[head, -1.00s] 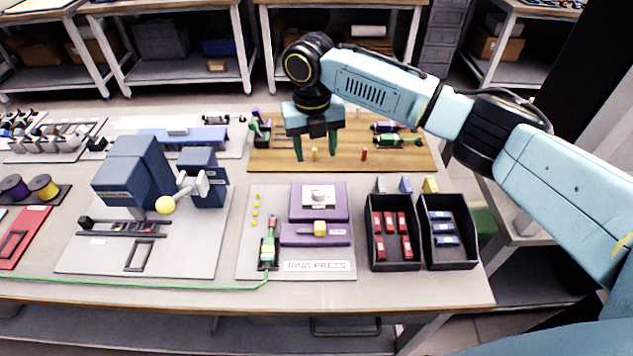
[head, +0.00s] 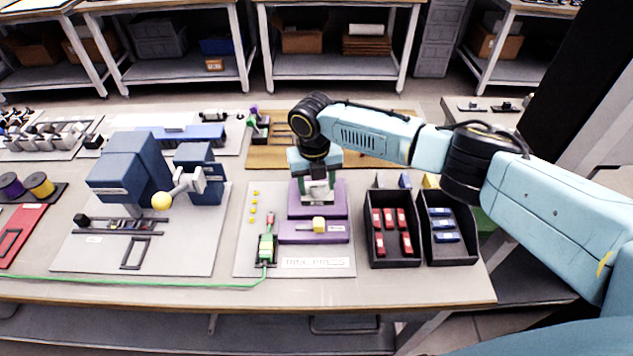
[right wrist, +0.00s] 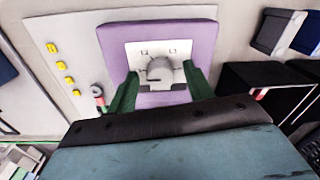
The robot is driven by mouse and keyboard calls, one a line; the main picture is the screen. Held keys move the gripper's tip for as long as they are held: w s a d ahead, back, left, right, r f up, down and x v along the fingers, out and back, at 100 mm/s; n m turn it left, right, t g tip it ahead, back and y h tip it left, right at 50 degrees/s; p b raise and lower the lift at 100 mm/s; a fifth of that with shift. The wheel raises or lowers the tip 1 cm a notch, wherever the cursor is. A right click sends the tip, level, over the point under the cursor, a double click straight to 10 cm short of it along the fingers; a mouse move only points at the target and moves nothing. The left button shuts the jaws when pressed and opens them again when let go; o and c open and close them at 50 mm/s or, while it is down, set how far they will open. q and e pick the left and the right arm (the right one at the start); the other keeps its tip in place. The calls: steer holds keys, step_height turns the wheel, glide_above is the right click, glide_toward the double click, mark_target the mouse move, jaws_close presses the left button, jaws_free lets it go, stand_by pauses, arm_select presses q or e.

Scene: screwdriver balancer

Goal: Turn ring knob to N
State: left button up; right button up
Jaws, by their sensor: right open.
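The ring press is a purple block on a pale plate (head: 325,264) with a "RING PRESS" label. Its upper purple block (head: 339,200) carries a white dial plate, and the grey ring knob (right wrist: 158,68) on it shows in the right wrist view. My right gripper (head: 317,196) is over this dial, pointing down. Its two green fingers (right wrist: 157,92) are open, one on each side of the knob's near part, with gaps visible. In the head view the gripper hides most of the knob. The dial's letters are too small to read. My left gripper is not in view.
Black bins (head: 393,262) with red and blue parts stand right. A blue machine (head: 127,172) is at left.

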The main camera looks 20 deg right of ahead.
steer(key=c, duration=1)
